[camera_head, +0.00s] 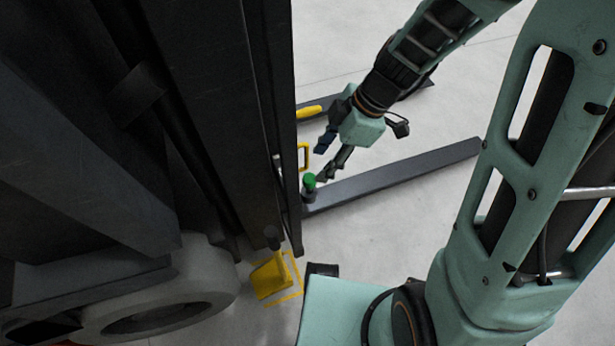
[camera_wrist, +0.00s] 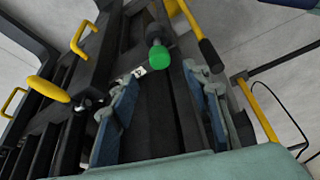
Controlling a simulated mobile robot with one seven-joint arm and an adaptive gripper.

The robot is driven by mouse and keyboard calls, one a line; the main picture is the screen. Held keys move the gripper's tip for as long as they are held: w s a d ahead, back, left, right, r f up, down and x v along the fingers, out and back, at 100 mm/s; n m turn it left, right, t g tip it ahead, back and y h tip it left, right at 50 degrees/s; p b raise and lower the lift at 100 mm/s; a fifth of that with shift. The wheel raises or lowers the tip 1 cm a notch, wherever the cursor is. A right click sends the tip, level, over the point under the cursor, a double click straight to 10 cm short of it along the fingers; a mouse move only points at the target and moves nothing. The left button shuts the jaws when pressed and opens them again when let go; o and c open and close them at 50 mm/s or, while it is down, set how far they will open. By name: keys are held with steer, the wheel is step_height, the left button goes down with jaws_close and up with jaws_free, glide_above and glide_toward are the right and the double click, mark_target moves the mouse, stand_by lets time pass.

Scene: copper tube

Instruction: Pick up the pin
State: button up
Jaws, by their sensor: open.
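The pin shows as a green round knob (camera_head: 309,181) on a dark upright fitting, at the near end of a dark bar in the head view. The green knob (camera_wrist: 158,57) also shows in the wrist view, at upper centre, with a small pale metal piece beside it. I cannot see the pin's shaft. My gripper (camera_head: 328,157) is open and empty, up and to the right of the knob in the head view. In the wrist view its two fingers (camera_wrist: 159,78) stand apart, with the knob in the gap between them and beyond their tips.
A large dark machine frame (camera_head: 200,90) fills the left of the head view, close to the knob. A long dark bar (camera_head: 400,172) lies on the pale floor (camera_head: 450,95).

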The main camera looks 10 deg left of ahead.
mark_target(310, 177)
steer(key=b+x, duration=0.2)
steer(key=x, duration=0.6)
steer(key=shift+d, duration=0.1)
steer(key=shift+c, duration=0.2)
jaws_close()
steer(key=shift+r, duration=0.1)
